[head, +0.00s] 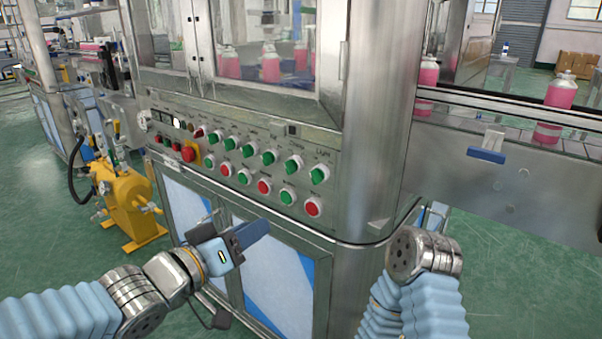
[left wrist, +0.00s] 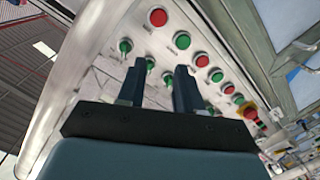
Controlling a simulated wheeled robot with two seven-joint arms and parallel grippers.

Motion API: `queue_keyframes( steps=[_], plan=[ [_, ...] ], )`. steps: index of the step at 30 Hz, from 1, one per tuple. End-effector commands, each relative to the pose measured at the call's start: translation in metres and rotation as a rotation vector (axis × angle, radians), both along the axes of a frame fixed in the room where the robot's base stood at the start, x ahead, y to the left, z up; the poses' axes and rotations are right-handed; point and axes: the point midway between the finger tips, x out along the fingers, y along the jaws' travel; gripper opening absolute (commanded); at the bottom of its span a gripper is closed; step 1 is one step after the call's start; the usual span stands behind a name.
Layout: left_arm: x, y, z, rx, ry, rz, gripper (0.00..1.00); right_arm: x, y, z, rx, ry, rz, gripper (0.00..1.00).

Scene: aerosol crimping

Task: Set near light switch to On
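The control panel (head: 240,170) carries two rows of knobs and buttons. The green knob at the right end of its upper row (head: 319,174) sits under a blurred label that seems to read light; its setting is hard to tell. What looks like the same knob shows in the left wrist view (left wrist: 125,46), left of the fingers. My left gripper (head: 258,231) is below and left of this knob, in front of the cabinet doors. In the left wrist view its two dark fingers (left wrist: 159,70) stand apart with nothing between them. My right gripper cannot be seen.
Several red and green buttons (head: 313,207) line the lower row. A red emergency button (head: 189,152) on a yellow plate is at the left. A steel corner post (head: 375,110) rises right of the panel. A yellow tank (head: 125,195) stands on the floor at left.

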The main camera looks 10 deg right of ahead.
Motion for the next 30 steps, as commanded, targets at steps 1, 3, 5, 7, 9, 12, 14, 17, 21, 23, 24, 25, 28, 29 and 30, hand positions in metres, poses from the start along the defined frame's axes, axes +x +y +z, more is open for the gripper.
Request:
queue_keyframes(
  steps=[1, 3, 5, 7, 9, 12, 14, 17, 21, 23, 24, 25, 28, 29, 30],
  plan=[
    [-0.011, -0.003, 0.025, -0.025, -0.041, -0.021, 0.35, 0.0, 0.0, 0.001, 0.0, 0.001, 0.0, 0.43],
    [-0.021, -0.006, 0.046, -0.048, -0.074, -0.042, 0.35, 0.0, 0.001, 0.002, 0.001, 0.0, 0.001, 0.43],
    [-0.024, -0.009, 0.054, -0.058, -0.088, -0.052, 0.35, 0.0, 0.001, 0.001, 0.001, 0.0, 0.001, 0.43],
    [-0.022, -0.014, 0.057, -0.062, -0.092, -0.056, 0.35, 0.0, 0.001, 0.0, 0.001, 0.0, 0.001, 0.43],
    [-0.015, -0.023, 0.056, -0.062, -0.09, -0.055, 0.35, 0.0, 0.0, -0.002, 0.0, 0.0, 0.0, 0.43],
    [-0.002, -0.04, 0.056, -0.063, -0.089, -0.056, 0.35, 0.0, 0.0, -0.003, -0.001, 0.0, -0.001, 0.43],
    [0.007, -0.052, 0.055, -0.062, -0.088, -0.056, 0.35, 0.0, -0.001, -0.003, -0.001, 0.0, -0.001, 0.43],
    [0.022, -0.07, 0.056, -0.062, -0.088, -0.056, 0.35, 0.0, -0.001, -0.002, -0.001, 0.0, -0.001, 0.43],
    [0.039, -0.093, 0.056, -0.061, -0.088, -0.054, 0.35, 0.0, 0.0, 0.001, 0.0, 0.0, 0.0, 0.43],
    [0.046, -0.1, 0.057, -0.06, -0.089, -0.053, 0.35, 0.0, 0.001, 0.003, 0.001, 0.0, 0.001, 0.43],
    [0.049, -0.104, 0.057, -0.06, -0.09, -0.053, 0.35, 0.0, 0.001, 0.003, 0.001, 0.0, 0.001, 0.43],
    [0.051, -0.106, 0.057, -0.06, -0.09, -0.053, 0.35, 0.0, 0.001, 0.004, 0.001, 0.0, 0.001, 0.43],
    [0.056, -0.112, 0.057, -0.062, -0.09, -0.052, 0.35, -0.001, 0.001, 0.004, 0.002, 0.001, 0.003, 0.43],
    [0.057, -0.113, 0.056, -0.061, -0.09, -0.051, 0.35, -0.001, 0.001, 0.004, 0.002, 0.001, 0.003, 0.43],
    [0.058, -0.114, 0.056, -0.061, -0.09, -0.051, 0.35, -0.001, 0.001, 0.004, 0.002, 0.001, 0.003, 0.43]
  ],
)
